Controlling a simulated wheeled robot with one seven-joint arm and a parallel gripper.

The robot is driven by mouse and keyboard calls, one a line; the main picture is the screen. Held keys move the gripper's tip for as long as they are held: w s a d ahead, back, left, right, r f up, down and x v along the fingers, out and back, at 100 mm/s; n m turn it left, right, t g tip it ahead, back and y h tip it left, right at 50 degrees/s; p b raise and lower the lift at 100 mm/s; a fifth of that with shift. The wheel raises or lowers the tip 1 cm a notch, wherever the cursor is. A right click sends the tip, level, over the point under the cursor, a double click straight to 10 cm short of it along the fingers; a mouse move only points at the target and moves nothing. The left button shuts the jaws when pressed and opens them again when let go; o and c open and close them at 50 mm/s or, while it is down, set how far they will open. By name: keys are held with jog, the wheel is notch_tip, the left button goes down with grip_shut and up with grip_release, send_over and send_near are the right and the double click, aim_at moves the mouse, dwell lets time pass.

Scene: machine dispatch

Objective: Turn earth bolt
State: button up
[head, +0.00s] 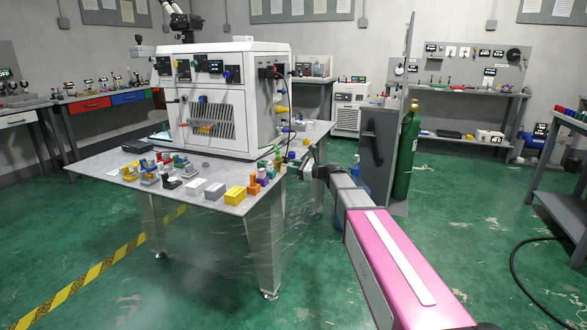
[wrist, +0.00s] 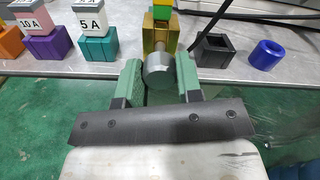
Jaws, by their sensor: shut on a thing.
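In the wrist view a silver round bolt head (wrist: 158,72) sticks out from the front of a brass-coloured block (wrist: 157,30) at the bench edge. A green and yellow piece (wrist: 161,10) sits on top of the block. My gripper (wrist: 159,76) has its two green fingers on either side of the bolt head and is shut on it. The contact faces are hard to make out. In the head view my gripper (head: 308,170) is at the bench's right edge, and the bolt is too small to tell there.
In the wrist view, a black square socket (wrist: 213,51) and a blue ring (wrist: 267,55) stand right of the block. A teal block (wrist: 99,49) and a purple block (wrist: 50,49) stand left. A large white machine (head: 225,95) fills the bench. Dark cables pass behind.

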jog(key=shift+f, duration=0.1)
dwell(0.3)
jog(key=o, duration=0.9)
jog(key=shift+o, duration=0.2)
jog(key=shift+d, duration=0.1)
jog(key=v, duration=1)
jog(key=shift+d, duration=0.3)
jog(key=shift+s, duration=0.2)
jog(key=s+d+f+n+g+h, duration=0.1)
jog(key=s+f+n+g+h, duration=0.3)
jog(key=s+f+n+h, duration=0.75)
jog(key=s+d+f+n+g+h, duration=0.1)
jog(key=s+d+f+n+h, duration=0.1)
jog(key=s+d+f, duration=0.3)
jog(key=s+d+f+n+g+h, duration=0.1)
jog(key=s+d+f+n+h, duration=0.2)
jog(key=s+f, duration=0.6)
jog(key=s+d+n, duration=0.2)
jog(key=s+d, duration=0.1)
jog(key=s, duration=0.1)
